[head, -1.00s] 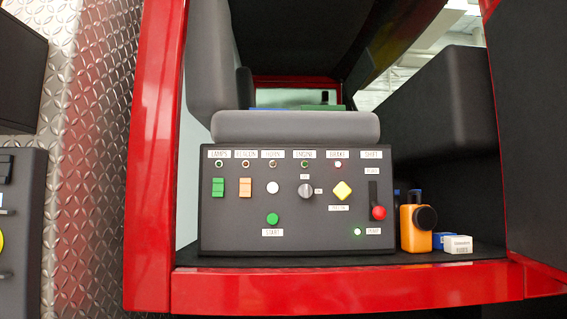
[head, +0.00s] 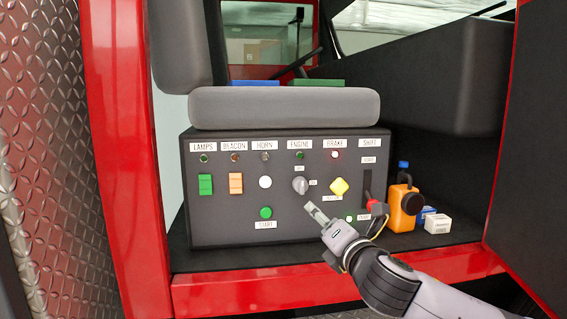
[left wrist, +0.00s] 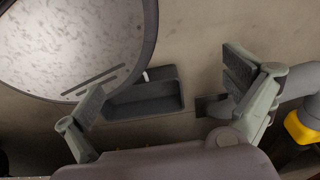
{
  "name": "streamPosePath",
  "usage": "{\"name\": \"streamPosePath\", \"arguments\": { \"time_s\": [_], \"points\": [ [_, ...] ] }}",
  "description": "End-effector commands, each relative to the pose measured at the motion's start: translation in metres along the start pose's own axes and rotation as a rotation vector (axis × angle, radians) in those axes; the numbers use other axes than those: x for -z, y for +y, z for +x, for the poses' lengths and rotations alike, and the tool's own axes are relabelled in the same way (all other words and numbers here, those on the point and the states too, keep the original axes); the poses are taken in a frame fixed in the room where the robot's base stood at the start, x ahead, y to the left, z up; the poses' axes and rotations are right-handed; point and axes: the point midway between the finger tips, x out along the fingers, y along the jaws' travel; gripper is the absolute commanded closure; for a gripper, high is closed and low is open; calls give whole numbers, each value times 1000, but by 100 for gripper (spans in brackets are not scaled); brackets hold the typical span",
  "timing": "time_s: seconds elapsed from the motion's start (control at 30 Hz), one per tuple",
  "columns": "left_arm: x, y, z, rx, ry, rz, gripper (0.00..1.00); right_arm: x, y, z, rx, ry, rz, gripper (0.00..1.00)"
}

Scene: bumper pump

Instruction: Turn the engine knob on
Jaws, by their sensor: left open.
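The engine knob (head: 299,186) is a grey rotary knob on the dark control panel (head: 215,225), below the ENGINE label and a green lamp (head: 300,155). Small tags sit above the knob and to its right; their text is too small to read surely. My right gripper (head: 309,207) comes in from the lower right, its tips just below and right of the knob, seemingly apart from it. Its jaw opening cannot be made out. My left gripper (left wrist: 165,92) is open and empty in the left wrist view, away from the panel.
An orange container (head: 402,208) and small boxes (head: 437,224) stand right of the panel. Red frame (head: 230,297) edges the opening.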

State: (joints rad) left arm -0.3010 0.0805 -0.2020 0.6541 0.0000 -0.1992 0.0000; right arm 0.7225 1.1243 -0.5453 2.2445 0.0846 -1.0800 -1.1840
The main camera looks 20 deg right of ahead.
Motion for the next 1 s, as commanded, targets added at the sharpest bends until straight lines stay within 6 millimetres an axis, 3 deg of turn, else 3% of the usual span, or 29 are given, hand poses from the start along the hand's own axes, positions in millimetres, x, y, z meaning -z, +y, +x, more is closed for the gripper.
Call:
{"name": "streamPosePath", "arguments": {
  "time_s": [0.03,0.1,0.33,1.0],
  "points": [
    [-9,0,-7,0,-24,-1,0,-13,3,0,15,-17,-17,47],
    [-17,0,-9,0,-46,-2,0,-19,2,0,31,-30,-32,47],
    [-20,0,-15,0,-57,-2,0,-24,1,18,38,-37,-33,47],
    [-13,-1,-54,0,-54,-2,0,-28,-2,137,37,-36,-34,47]
  ]
}}
